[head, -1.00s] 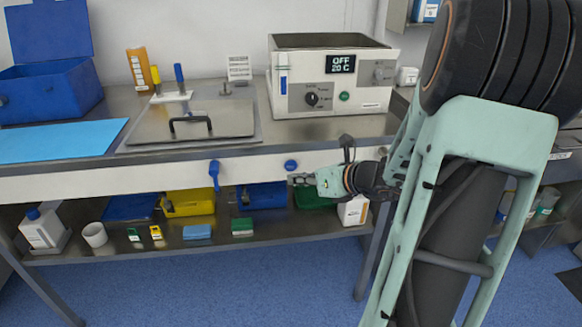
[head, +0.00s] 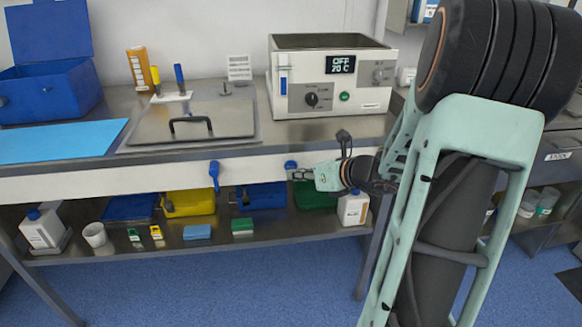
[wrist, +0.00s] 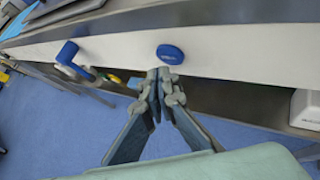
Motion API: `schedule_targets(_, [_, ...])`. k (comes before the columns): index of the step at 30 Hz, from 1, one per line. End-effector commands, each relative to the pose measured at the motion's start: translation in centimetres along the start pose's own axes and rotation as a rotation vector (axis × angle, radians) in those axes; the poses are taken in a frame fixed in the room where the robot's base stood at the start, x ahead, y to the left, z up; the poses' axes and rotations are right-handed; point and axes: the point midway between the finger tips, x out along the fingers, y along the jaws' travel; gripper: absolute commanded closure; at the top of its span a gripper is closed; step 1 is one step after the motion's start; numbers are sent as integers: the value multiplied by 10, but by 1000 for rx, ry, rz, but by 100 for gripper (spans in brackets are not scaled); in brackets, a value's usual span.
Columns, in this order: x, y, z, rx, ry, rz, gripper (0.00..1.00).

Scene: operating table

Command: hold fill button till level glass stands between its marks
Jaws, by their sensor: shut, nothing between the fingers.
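A round blue button (head: 291,165) sits on the white front edge of the table. It also shows in the wrist view (wrist: 170,54), with small, unreadable pale lettering. My gripper (head: 302,175) is shut and empty, its fingertips just below and slightly right of the button in the head view. In the wrist view the closed fingertips (wrist: 164,75) lie just under the button; contact cannot be told. The white bath unit (head: 375,97) reads OFF, 20 C. A narrow upright blue strip (head: 283,84) on its left front looks like the level glass; its marks are too small to read.
A blue lever (head: 214,175) hangs from the table edge left of the button. A steel lid with a black handle (head: 191,126) lies on the table. The lower shelf holds bins and a white bottle (head: 352,208) close below my wrist.

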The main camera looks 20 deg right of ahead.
Motion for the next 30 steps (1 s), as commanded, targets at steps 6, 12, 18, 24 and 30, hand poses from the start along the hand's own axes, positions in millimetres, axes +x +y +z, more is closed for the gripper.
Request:
schedule_targets(6, [0, 0, 0, 0, 0, 0, 100])
schedule_targets(12, [0, 0, 0, 0, 0, 0, 100])
schedule_targets(18, [0, 0, 0, 0, 0, 0, 100])
schedule_targets(24, [2, -1, 2, 0, 0, 1, 100])
schedule_targets(30, [6, -4, 5, 0, 0, 0, 100])
